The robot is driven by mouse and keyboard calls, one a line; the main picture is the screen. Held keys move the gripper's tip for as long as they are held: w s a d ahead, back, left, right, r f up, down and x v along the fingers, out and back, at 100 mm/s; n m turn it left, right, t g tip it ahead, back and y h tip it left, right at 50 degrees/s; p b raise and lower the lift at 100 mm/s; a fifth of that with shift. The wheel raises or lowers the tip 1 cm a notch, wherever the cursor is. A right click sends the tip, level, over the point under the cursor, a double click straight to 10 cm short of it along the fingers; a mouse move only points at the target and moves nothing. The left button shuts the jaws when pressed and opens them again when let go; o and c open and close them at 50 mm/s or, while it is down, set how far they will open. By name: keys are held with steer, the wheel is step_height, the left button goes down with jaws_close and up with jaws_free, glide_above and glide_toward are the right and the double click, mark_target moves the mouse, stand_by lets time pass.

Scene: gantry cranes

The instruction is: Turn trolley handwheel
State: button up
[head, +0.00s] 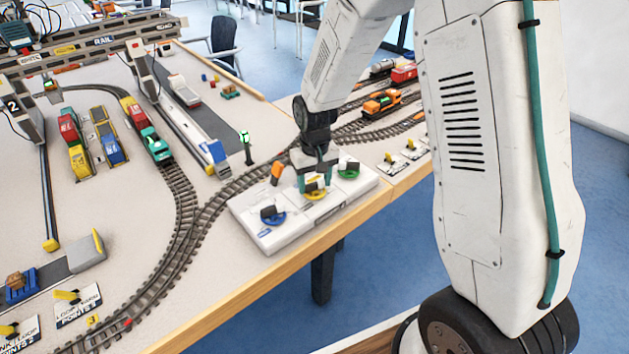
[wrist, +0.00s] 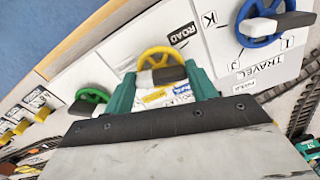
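A white control panel (head: 283,243) at the table edge carries three handwheels in a row. The yellow handwheel (head: 314,194) is in the middle, with a dark-and-white crossbar (wrist: 161,76) across it in the wrist view. The label by it is partly hidden, ending in letters like "LLEY". My gripper (head: 316,178) points down over the yellow wheel. In the wrist view its two green fingers (wrist: 161,84) are apart, one on each side of the wheel's near part and crossbar. I cannot tell whether they touch it.
The blue handwheel (head: 273,215), marked "TRAVEL" in the wrist view, and the green handwheel (head: 348,169) flank the yellow one closely. An orange piece (head: 277,172) stands behind the panel. Railway track (head: 216,203) curves past its back left.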

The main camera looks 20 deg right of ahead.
mark_target(315, 184)
steer(key=o, duration=0.4)
steer(key=shift+r, duration=3.9)
